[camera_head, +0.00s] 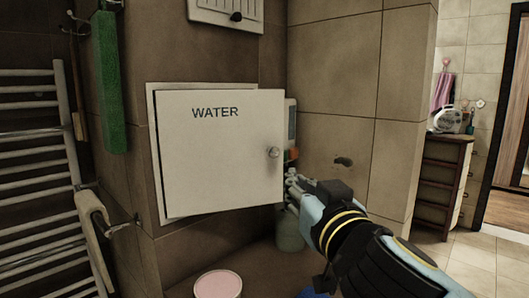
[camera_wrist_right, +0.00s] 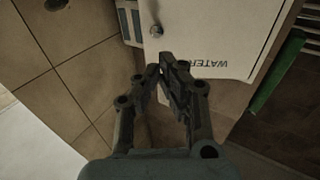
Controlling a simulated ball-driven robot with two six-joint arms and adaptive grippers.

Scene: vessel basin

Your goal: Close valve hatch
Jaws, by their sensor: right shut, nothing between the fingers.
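The valve hatch (camera_head: 222,150) is a white square door marked WATER, with a round knob (camera_head: 273,152) near its right edge. It stands slightly ajar, its right edge out from the white frame (camera_head: 152,120). In the right wrist view the hatch (camera_wrist_right: 215,40) appears upside down, with its knob (camera_wrist_right: 156,31) above my fingers. My right gripper (camera_head: 290,180) is shut and empty, just right of and below the knob, close to the door's right edge. It also shows in the wrist view (camera_wrist_right: 165,72). I cannot tell whether it touches the door. My left gripper is out of view.
A green towel (camera_head: 110,82) and a towel radiator (camera_head: 35,160) are on the left. A pink-topped round container (camera_head: 218,285) and a greenish bottle (camera_head: 289,232) stand below the hatch. A tiled wall (camera_head: 335,110) is on the right, with a dresser (camera_head: 442,185) beyond.

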